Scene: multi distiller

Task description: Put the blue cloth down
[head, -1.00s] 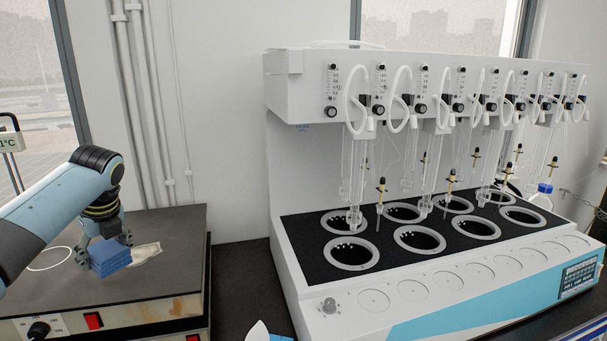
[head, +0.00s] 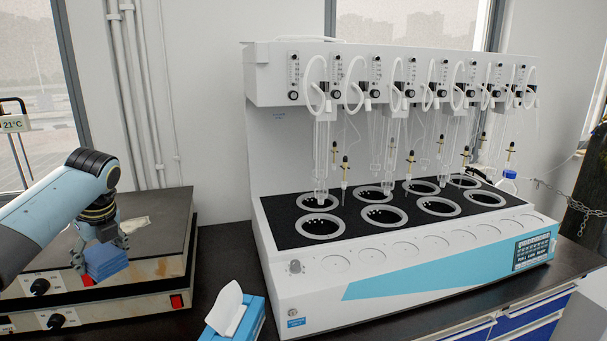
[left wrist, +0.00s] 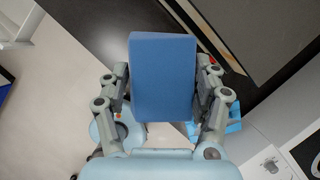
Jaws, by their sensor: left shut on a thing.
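The blue cloth (head: 106,263) looks like a thick folded block. My left gripper (head: 99,250) is shut on it at the left of the head view, with a finger on each side. In the head view the cloth shows in front of the stacked hot plates, over their front side. In the left wrist view the cloth (left wrist: 162,78) is upright between the two fingers, and a dark surface and pale floor show behind it. Whether the cloth touches anything below is hard to tell. My right gripper is not in view.
The hot plates (head: 160,240) stand at the left. A large white distiller (head: 277,190) with glass tubes fills the middle and right of the black bench. A blue tissue box (head: 252,318) stands in front of it. Some dark bench (head: 222,262) is free between hot plates and distiller.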

